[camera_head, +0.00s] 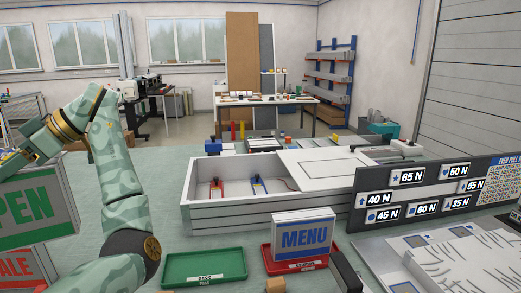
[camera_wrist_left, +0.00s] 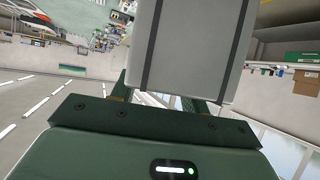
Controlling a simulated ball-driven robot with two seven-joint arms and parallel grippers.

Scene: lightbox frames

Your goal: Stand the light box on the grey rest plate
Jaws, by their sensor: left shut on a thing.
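The light box with green OPEN lettering (camera_head: 38,205) hangs at the left edge of the head view, partly cut off. My left gripper (camera_head: 14,160) is shut on it at its top. In the left wrist view the box shows as a pale grey panel (camera_wrist_left: 190,45) with dark strips, between the fingers. A red-lettered light box (camera_head: 25,268), reading "ALE", shows below it, cut off by the frame. A blue MENU light box (camera_head: 303,236) stands upright in a red tray (camera_head: 268,262). I cannot clearly make out the grey rest plate. My right gripper is not visible.
An empty green tray (camera_head: 204,266) lies left of the red one. Behind them is a white open case (camera_head: 270,215) with red and blue clips inside. A dark panel of newton labels (camera_head: 480,177) stands at right behind a pale board (camera_head: 445,262).

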